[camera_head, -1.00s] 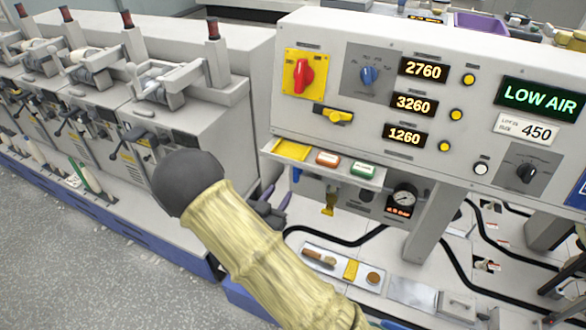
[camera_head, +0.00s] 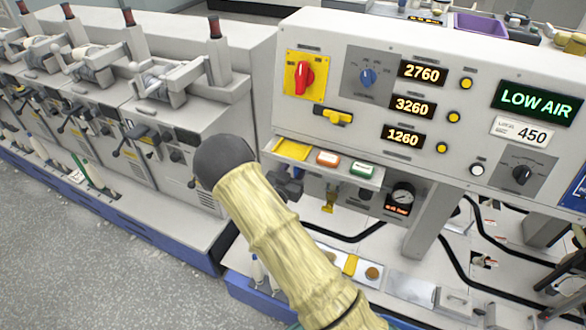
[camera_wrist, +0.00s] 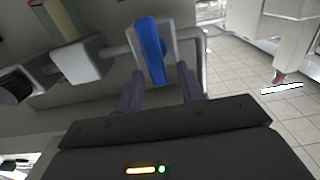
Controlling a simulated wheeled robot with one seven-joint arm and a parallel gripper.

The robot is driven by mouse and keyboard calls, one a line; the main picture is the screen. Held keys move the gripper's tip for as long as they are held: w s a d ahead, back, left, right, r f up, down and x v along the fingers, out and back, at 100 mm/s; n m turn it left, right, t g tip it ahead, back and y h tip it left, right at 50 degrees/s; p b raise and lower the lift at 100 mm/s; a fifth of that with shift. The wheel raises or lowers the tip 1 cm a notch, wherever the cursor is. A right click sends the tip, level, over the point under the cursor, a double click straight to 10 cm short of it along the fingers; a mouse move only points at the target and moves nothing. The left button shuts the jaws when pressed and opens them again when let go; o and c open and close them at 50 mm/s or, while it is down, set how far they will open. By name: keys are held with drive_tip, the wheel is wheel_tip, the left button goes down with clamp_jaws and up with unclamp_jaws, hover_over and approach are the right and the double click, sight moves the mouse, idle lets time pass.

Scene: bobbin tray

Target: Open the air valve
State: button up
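The air valve has a blue lever handle (camera_wrist: 151,50) on a grey body in line with a pipe. In the wrist view it fills the upper middle, its lower end between my two fingers in the picture. My gripper (camera_wrist: 160,74) is open, with a gap on both sides of the handle; I see no contact. In the head view my gripper (camera_head: 288,183) is under the left end of the panel's small shelf and hides the valve handle. A round pressure gauge (camera_head: 402,196) sits to the right of it, and the panel display reads LOW AIR (camera_head: 534,101).
The control panel (camera_head: 440,165) overhangs the gripper area, with a shelf (camera_head: 335,174) of coloured blocks just above. Yellow-bottomed fitting (camera_head: 328,203) hangs close on the right. Machine units (camera_head: 190,120) stand left. A tray with tools (camera_head: 350,267) lies below.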

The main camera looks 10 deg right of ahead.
clamp_jaws()
